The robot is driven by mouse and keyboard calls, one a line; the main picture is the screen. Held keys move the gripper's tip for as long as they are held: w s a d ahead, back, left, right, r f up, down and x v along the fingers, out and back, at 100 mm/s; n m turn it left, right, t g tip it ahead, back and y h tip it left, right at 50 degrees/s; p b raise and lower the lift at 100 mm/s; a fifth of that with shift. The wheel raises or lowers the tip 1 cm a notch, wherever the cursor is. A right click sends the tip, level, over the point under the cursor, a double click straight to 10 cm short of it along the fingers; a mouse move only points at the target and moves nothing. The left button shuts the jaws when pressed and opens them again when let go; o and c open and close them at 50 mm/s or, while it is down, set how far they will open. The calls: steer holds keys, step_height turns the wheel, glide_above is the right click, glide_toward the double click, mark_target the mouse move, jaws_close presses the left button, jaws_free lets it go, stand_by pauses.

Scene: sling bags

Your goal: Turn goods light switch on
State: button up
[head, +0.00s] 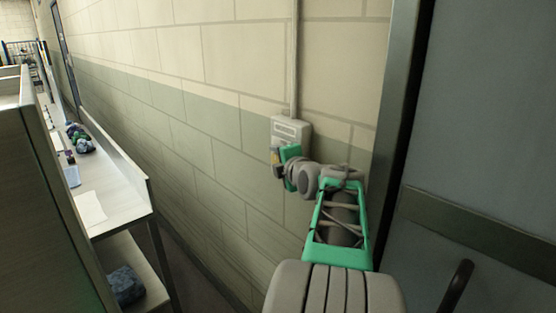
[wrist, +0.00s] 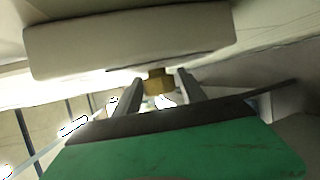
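The light switch is a pale grey box (head: 291,129) on the block wall, with a conduit running up from it. A label or slots show on its upper front, too small to read. My gripper (head: 277,160) is at the lower front of the box and hides that part. In the wrist view the pale box (wrist: 130,40) fills the top. A small brass-coloured piece (wrist: 158,81) sticks out below it, between the two fingers of my gripper (wrist: 160,88). The fingers stand apart, one on each side, with small gaps seen. Whether the switch is on or off cannot be told.
A dark door frame (head: 402,110) and grey door (head: 490,120) with a dark handle stand close on the right. A pale workbench (head: 118,185) with dark lumpy items runs along the wall at left. A partition (head: 45,210) stands at far left.

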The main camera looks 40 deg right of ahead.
jaws_close()
steer(key=shift+f+b, duration=0.15)
steer(key=shift+b, duration=0.3)
